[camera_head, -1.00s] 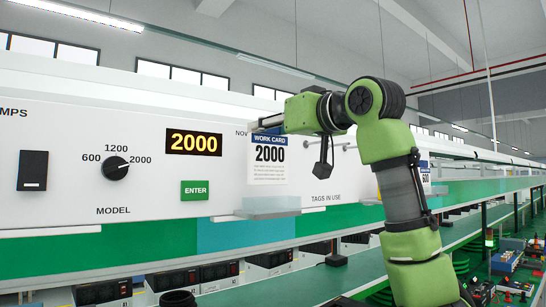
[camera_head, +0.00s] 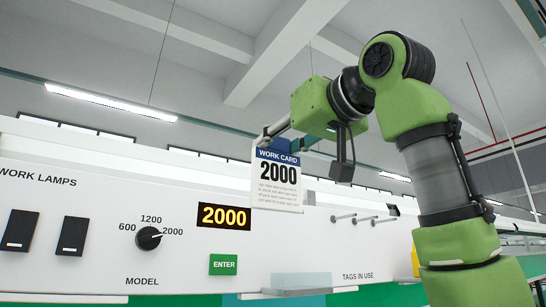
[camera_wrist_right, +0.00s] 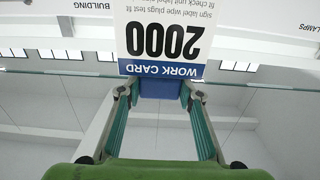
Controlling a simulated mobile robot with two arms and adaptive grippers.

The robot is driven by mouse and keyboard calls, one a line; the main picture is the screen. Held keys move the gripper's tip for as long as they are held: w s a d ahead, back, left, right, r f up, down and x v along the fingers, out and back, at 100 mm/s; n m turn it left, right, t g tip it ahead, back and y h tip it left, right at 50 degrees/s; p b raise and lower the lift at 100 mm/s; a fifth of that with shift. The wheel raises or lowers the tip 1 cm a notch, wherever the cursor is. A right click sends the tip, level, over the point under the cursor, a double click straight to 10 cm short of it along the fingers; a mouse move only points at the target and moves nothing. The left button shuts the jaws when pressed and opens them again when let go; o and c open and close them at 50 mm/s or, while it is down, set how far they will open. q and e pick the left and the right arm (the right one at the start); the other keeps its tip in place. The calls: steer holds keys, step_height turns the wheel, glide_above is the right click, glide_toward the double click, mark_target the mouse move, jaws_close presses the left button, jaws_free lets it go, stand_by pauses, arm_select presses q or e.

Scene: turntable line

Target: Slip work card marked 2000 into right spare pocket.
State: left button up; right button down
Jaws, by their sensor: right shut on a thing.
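The white work card (camera_head: 276,188) with a blue header and the number 2000 hangs upright in front of the panel's top edge. My right gripper (camera_head: 276,136) is shut on the card's top edge. The right wrist view shows the card (camera_wrist_right: 162,35) upside down, with its blue header at the fingertips (camera_wrist_right: 160,88). A clear pocket (camera_head: 300,283) is on the panel below the card, with a gap between them. My left gripper is out of view.
The white panel (camera_head: 100,240) carries a model knob (camera_head: 149,238), a lit display (camera_head: 223,216) reading 2000, a green ENTER button (camera_head: 223,264) and two black switches (camera_head: 20,230). Several pegs (camera_head: 365,218) stick out above "TAGS IN USE", right of the card.

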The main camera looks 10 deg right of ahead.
steer(key=b+v, duration=0.2)
steer(key=v, duration=0.5)
stand_by(0.4)
